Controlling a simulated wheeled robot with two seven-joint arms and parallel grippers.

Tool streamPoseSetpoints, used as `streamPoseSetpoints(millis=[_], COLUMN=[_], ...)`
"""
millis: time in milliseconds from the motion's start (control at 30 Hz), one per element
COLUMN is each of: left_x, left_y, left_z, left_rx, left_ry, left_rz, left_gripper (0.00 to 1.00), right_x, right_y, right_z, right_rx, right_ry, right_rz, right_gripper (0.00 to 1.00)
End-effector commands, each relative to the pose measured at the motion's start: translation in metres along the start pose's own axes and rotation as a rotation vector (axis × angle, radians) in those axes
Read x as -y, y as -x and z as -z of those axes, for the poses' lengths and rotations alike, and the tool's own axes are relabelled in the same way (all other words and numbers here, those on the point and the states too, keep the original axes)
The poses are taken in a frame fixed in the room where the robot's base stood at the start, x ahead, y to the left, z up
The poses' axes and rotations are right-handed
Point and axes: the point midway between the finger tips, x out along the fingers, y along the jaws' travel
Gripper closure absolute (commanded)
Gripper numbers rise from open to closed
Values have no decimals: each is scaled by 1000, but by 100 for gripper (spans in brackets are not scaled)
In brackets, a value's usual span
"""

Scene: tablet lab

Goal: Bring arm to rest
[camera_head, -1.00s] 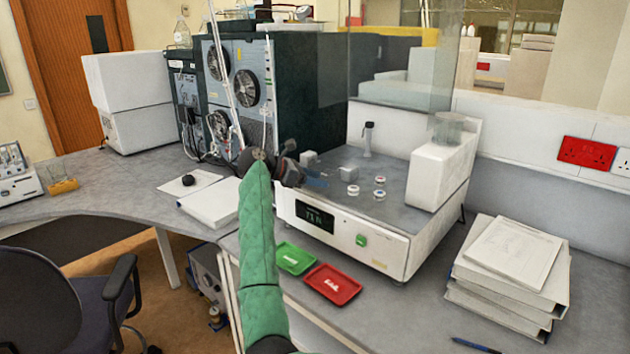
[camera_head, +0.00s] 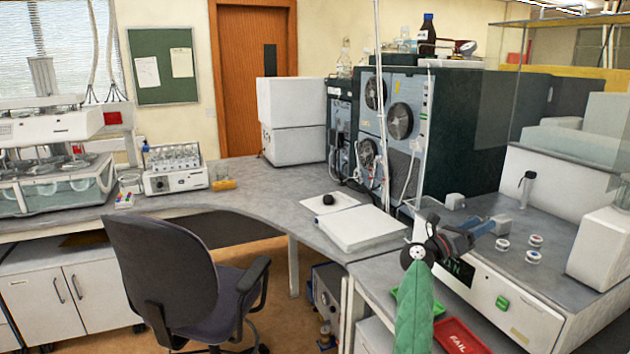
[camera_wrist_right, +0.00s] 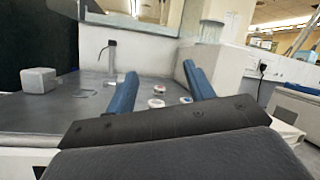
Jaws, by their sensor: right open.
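My right arm, in a green sleeve, comes up from the bottom of the head view. Its gripper (camera_head: 492,226) is at the front left of the white bench instrument (camera_head: 530,318), partly in front of its display. In the right wrist view the two blue fingers (camera_wrist_right: 160,92) stand apart with nothing gripped between them. Several small round pots lie on the instrument's grey top beyond the fingers, one of them a white pot (camera_head: 502,244). My left gripper does not show.
A green tray (camera_head: 402,296) and a red FAIL tray (camera_head: 458,338) lie below the arm on the bench. A white binder (camera_head: 355,230) lies to the left. An office chair (camera_head: 165,270) stands in front of the desk. A dark fan-fitted unit (camera_head: 465,130) stands behind.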

Motion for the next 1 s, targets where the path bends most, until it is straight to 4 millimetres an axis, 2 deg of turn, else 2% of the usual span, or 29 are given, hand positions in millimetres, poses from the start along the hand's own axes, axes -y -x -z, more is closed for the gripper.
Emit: streamPoseSetpoints(millis=[167, 267, 367, 533, 767, 867, 1000], left_x=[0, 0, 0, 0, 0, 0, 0], left_y=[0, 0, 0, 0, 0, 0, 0], left_z=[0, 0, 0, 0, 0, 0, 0], left_rx=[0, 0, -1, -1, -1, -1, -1], left_ry=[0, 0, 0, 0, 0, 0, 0], left_rz=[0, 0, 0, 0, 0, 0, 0], left_gripper=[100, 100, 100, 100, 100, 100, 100], right_x=[7, 7, 7, 7, 18, 29, 55], right_y=[34, 61, 94, 158, 251, 291, 341], right_z=[-2, -2, 3, 23, 78, 110, 161], right_rx=[309, 481, 649, 929, 1295, 1451, 1663], right_ry=[210, 338, 471, 705, 1026, 1165, 1353], right_rz=[-105, -167, -231, -343, -507, -584, -700], right_gripper=[47, 47, 47, 47, 47, 47, 47])
